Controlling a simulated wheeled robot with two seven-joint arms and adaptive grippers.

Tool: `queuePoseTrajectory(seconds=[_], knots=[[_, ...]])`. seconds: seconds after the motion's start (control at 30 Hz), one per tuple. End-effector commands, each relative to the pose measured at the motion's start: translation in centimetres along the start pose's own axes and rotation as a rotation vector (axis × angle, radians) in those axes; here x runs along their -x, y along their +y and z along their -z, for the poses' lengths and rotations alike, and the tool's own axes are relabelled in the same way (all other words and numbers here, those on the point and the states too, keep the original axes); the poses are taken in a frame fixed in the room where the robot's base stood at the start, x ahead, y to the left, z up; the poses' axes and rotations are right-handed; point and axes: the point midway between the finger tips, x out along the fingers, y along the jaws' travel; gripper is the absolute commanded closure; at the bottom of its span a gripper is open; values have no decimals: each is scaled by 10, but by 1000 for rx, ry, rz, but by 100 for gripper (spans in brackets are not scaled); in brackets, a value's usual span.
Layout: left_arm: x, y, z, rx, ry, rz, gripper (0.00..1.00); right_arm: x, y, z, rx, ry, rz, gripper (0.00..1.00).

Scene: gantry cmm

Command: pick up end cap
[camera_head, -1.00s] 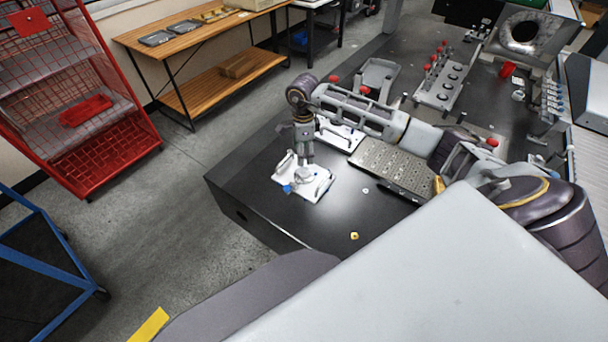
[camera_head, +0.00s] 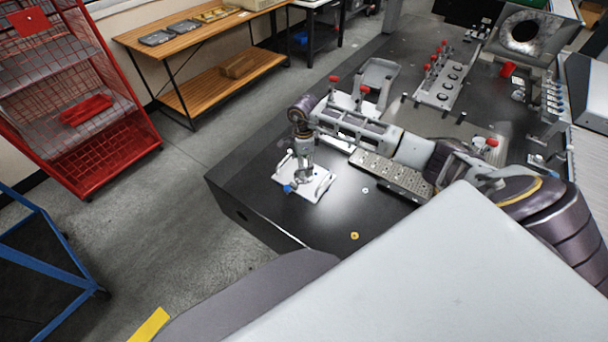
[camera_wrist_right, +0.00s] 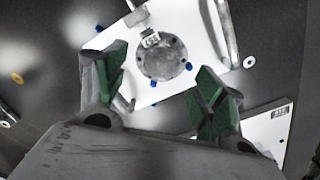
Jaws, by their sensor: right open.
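The end cap appears to be the round grey disc (camera_wrist_right: 163,60) with several small holes, lying on a white plate (camera_wrist_right: 207,50) in the right wrist view. My right gripper (camera_wrist_right: 160,72) is open, its green-padded fingertips on either side of the disc in that view. I cannot tell the height left between the fingertips and the disc. In the head view my right gripper (camera_head: 303,176) hangs down over the white plate (camera_head: 318,187) and hides most of the disc. My left gripper is not in view.
The plate has grey handle bars and blue pegs (camera_wrist_right: 154,84). A perforated metal plate (camera_head: 385,170) lies under my right arm. A small yellow ring (camera_head: 354,236) lies on the dark table (camera_head: 260,160). Red-knobbed fixtures (camera_head: 437,85) stand farther back. The table's left front corner is clear.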

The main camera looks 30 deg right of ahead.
Motion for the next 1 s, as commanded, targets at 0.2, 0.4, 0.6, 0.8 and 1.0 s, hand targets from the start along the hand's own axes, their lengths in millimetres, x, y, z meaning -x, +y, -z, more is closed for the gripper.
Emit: queuePoseTrajectory(seconds=[0.2, 0.4, 0.6, 0.8, 1.0], knots=[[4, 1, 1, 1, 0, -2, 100, -21, -2, 2, 0, 0, -3, 31], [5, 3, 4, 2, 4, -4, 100, -42, -3, 2, 0, 0, -2, 31], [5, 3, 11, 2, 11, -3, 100, -48, -4, 2, 1, 0, 0, 31], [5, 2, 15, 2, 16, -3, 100, -48, -3, 3, 1, 0, 0, 31], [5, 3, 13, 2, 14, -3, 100, -48, -3, 3, 1, 0, 0, 32]])
